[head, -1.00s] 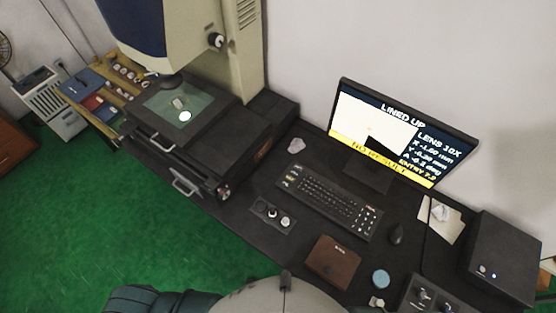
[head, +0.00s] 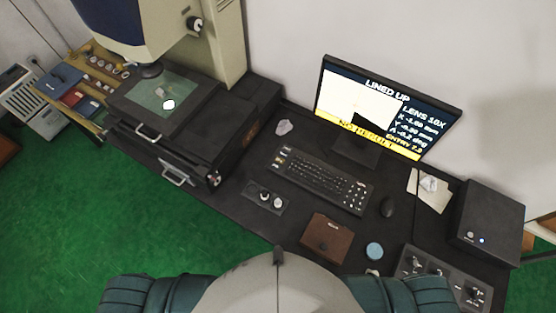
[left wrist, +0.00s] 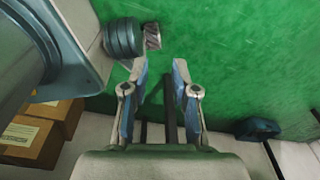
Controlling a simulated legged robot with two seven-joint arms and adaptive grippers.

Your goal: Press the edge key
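The black keyboard (head: 325,181) lies on the dark desk in front of the monitor (head: 387,107) in the head view. A few light-labelled keys sit at its left end and several pale or red-marked keys at its right end. The lettering is too small for me to tell which one is the edge key. The monitor reads "LINED UP", "LENS 10X" and "NO RESULT". My left gripper (left wrist: 159,68) is open and empty over the green floor in the left wrist view, away from the keyboard. My right gripper is in no view.
A measuring machine with a lit glass stage (head: 165,98) stands left of the keyboard. A small knob panel (head: 265,197), brown case (head: 327,238), mouse (head: 388,206), blue disc (head: 375,250) and control box (head: 440,275) lie around it. A black box (head: 487,222) stands at right.

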